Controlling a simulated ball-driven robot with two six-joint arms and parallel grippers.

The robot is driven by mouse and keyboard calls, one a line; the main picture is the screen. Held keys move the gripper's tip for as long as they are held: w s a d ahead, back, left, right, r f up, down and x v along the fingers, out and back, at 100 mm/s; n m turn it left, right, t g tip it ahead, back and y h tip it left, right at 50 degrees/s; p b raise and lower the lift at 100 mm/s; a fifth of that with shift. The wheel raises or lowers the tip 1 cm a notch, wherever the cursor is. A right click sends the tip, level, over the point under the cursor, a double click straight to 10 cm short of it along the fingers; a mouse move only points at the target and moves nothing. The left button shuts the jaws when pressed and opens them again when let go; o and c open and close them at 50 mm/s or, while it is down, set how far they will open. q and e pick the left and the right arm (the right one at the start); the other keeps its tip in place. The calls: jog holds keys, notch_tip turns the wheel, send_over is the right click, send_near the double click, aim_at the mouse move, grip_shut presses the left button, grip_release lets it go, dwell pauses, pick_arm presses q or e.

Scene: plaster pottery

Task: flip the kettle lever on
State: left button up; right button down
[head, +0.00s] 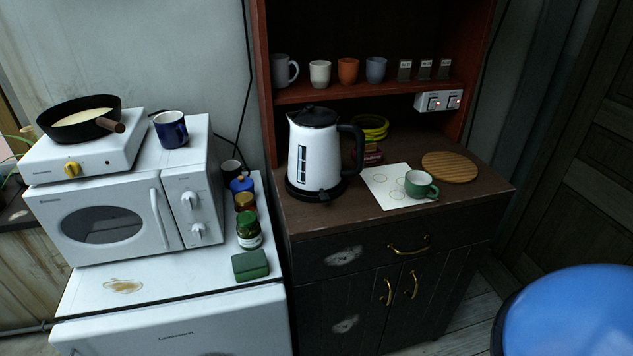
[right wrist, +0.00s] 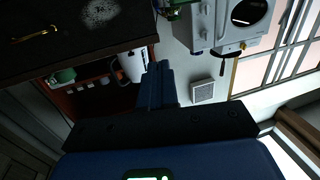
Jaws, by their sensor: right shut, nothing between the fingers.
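The white kettle (head: 313,155) with black lid and handle stands upright on its dark base on the brown cabinet top in the head view. The kettle (right wrist: 133,66) also shows in the right wrist view, tipped by the camera's angle and partly covered by my fingers. My right gripper (right wrist: 158,84) is shut and empty, apart from the kettle. Neither gripper shows in the head view.
A green mug (head: 420,184) sits on a white sheet (head: 384,194) right of the kettle, beside a round wooden board (head: 450,167). A shelf (head: 295,96) with several cups is above, with a white switch socket (head: 438,101). A microwave (head: 115,224) and several jars stand left.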

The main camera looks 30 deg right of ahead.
jog(key=shift+s+r, duration=0.1)
jog(key=shift+s, duration=0.05)
jog(key=w+d+r+m+t+h+p, duration=0.1)
jog(key=w+d+r+t+h+p, duration=0.15)
jog(key=w+r+p, duration=1.1)
jog(key=w+d+r+m+g+p, duration=0.1)
jog(key=w+d+r+g+p, duration=0.25)
jog(key=w+r, duration=0.5)
jog(key=w+d+r+g+p, duration=0.3)
jog(key=w+d+r+p, duration=0.15)
jog(key=w, duration=0.65)
jog(key=w+d+r+m+g+p, duration=0.1)
jog(key=w+d+r+g+p, duration=0.25)
jog(key=w+r, duration=0.5)
jog(key=s+a+f+g+y, duration=0.1)
jog(key=s+f+g, duration=0.6)
jog(key=s, duration=0.1)
jog(key=shift+a+f+y+p, duration=0.2)
jog(key=shift+f+y+p, duration=0.05)
jog(key=shift+y+p, duration=0.1)
jog(key=shift+f, duration=0.1)
